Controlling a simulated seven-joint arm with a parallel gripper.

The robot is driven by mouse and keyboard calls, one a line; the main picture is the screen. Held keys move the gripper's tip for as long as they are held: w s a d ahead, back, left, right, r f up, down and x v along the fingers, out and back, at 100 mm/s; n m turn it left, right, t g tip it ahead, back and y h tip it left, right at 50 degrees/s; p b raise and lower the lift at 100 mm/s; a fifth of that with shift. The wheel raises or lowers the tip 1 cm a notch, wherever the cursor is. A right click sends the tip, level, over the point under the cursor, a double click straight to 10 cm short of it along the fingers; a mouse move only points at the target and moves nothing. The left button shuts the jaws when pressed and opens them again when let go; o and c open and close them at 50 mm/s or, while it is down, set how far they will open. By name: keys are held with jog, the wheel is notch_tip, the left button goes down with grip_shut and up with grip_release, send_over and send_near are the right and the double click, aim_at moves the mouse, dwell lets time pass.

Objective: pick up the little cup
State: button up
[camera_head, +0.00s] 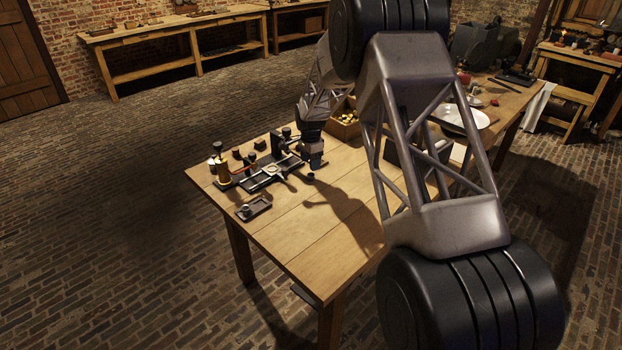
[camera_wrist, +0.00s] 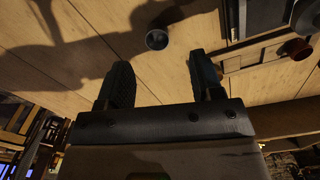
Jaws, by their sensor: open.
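A small dark round cup (camera_wrist: 157,39) with a pale rim stands on the bare wooden table in the wrist view; I take it for the little cup. In the head view a small dark piece (camera_head: 311,176) beside my gripper appears to be the same cup. My gripper (camera_wrist: 162,70) is open, with a finger on each side and nothing between them. The cup lies beyond the fingertips, roughly in line with the gap and apart from both fingers. In the head view my gripper (camera_head: 315,161) hangs low near the black apparatus, its fingers hard to make out.
Black apparatus (camera_head: 270,176) with a brass cylinder (camera_head: 222,170) stands left of my gripper. A small dark tray (camera_head: 254,208) lies near the table's left edge. A wooden box (camera_head: 345,131) of yellow pieces stands behind. The table's front (camera_head: 310,235) is clear.

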jog(key=shift+f, duration=0.25)
jog(key=shift+s+d+f, duration=0.1)
jog(key=shift+s+f, duration=0.05)
jog(key=shift+f, duration=2.4)
jog(key=c, duration=1)
jog(key=shift+r, duration=0.1)
jog(key=shift+r, duration=0.75)
notch_tip(320, 180, up, 2)
jog(key=s+d, duration=0.1)
jog(key=s, duration=0.4)
jog(key=s+d+r, duration=0.1)
jog(key=s, duration=0.4)
jog(key=s+d, duration=0.1)
jog(key=s, duration=0.4)
jog(key=shift+s+d+r, duration=0.15)
jog(key=shift+s+r, duration=0.05)
jog(key=shift+s, duration=0.15)
